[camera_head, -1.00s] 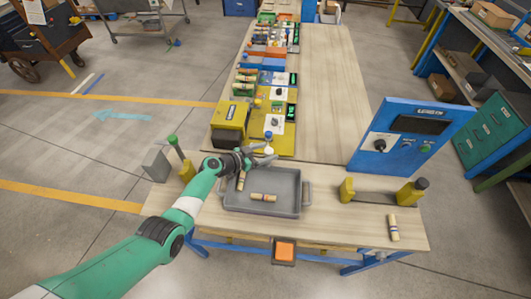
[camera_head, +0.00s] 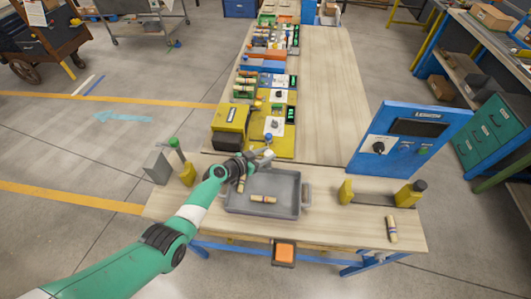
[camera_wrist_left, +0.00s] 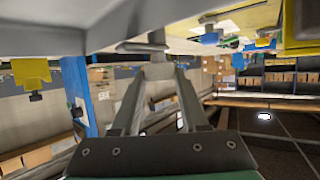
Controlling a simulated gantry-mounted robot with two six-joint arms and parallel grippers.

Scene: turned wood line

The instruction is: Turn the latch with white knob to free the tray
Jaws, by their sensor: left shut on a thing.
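The grey tray (camera_head: 285,210) sits on the near table and holds two turned wood pieces, one lying in the middle (camera_head: 263,199) and one near its left wall (camera_head: 241,184). My left gripper (camera_head: 264,156) is at the tray's far edge, below the yellow station. Its fingers are shut on a small pale knob, which shows between the fingertips in the left wrist view (camera_wrist_left: 146,46). I take this as the latch's white knob. The latch itself is mostly hidden by the gripper, so its angle cannot be told. My right gripper is not in view.
A yellow machine (camera_head: 230,117) stands behind the gripper. A blue control panel (camera_head: 410,138) stands to the right. Yellow posts (camera_head: 408,194) flank the tray's right side, and a loose wood piece (camera_head: 392,229) lies at far right. An orange button box (camera_head: 284,252) hangs at the front.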

